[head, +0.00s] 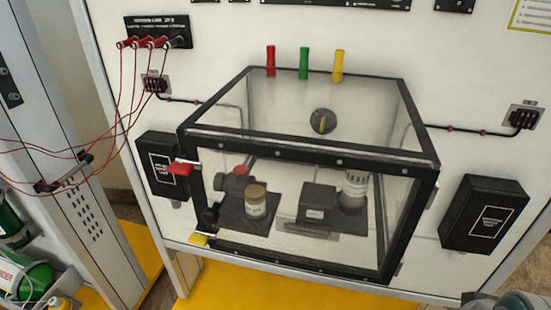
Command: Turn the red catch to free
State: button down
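The red catch (181,168) sits at the left edge of the clear box's front frame, toward its upper corner. It sticks out to the left, close to horizontal. The clear box (310,155) has black edges and is mounted on the white panel; its front looks closed. A yellow catch (199,240) sits lower on the same left edge, near a black knob-like part (208,217). My gripper is not in view.
Black boxes flank the clear box at left (163,166) and right (484,214). Red cables (120,95) hang at the upper left. Red, green and yellow handles stand above the box. Jars and fittings are inside it. Green cylinders (30,277) stand lower left.

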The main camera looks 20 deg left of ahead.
aim_at(181, 166)
jog(key=u, duration=1.1)
